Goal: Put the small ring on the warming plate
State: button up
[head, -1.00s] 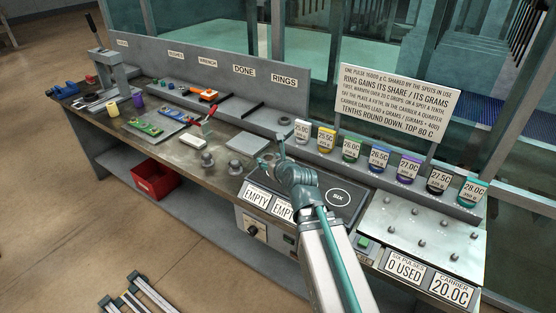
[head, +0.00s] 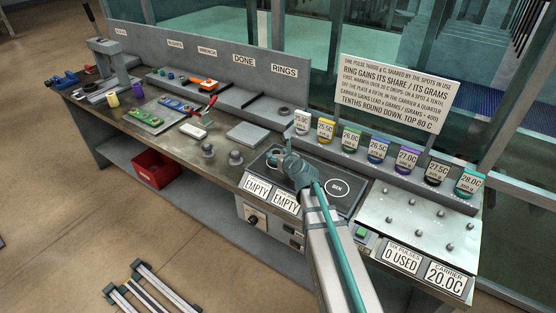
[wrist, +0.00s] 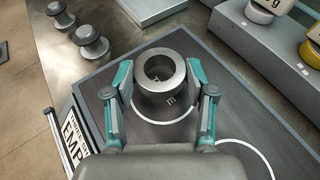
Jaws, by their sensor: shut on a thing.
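A thick grey metal ring (wrist: 158,94) is between the two fingers of my gripper (wrist: 160,76) in the wrist view. My gripper is shut on its sides. The ring is over a white circle on the dark warming plate (wrist: 238,118); I cannot tell whether it touches the plate. In the head view my gripper (head: 274,160) is over the left part of the warming plate (head: 356,194), and the ring is hard to make out there. The plate's right circle, marked SIX, is bare. Two labels at its front read EMPTY.
Two grey spool-shaped knobs (wrist: 75,35) stand left of the plate. A light square block (head: 248,133) lies behind it.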

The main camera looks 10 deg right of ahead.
jog(key=shift+f, duration=0.95)
jog(key=shift+f, duration=0.15)
jog(key=o, duration=1.3)
jog(key=shift+c, duration=0.2)
